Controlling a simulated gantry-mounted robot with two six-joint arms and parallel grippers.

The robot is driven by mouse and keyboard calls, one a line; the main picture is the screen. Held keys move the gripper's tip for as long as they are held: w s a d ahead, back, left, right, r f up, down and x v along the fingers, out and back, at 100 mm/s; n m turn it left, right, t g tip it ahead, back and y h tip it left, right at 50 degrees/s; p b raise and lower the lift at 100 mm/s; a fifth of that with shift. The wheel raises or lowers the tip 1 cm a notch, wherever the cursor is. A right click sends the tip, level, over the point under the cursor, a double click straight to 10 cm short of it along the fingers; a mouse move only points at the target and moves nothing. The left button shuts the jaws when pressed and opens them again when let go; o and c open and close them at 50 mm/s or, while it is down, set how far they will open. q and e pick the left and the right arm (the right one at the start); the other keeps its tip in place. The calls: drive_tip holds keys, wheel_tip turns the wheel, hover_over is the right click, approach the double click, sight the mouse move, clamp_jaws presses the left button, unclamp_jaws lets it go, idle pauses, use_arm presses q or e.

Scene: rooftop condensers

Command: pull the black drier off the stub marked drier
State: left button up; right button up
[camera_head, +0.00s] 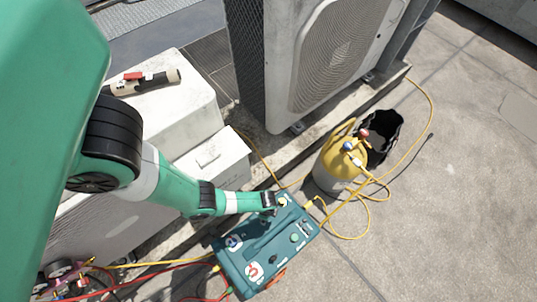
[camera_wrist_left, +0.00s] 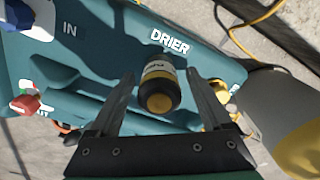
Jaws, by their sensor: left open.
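The black drier (camera_wrist_left: 160,85) has a pale label band and a gold end; in the left wrist view it stands out from the teal machine (camera_wrist_left: 85,75), just below the white word DRIER. The stub itself is hidden behind it. My left gripper (camera_wrist_left: 160,78) is open, with one finger on each side of the drier and visible gaps to both. In the head view the left gripper (camera_head: 273,200) is over the far corner of the teal machine (camera_head: 262,270), where it mostly hides the drier. My right gripper is not in view.
A yellow-topped cylinder (camera_head: 338,165) with hoses stands just right of the machine, near a black bucket (camera_head: 385,128). A condenser (camera_head: 325,55) stands behind. Yellow and red hoses (camera_head: 165,262) run to the machine's left side. Open pavement (camera_head: 450,220) lies to the right.

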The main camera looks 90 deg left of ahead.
use_arm(q)
clamp_jaws()
idle(0.8)
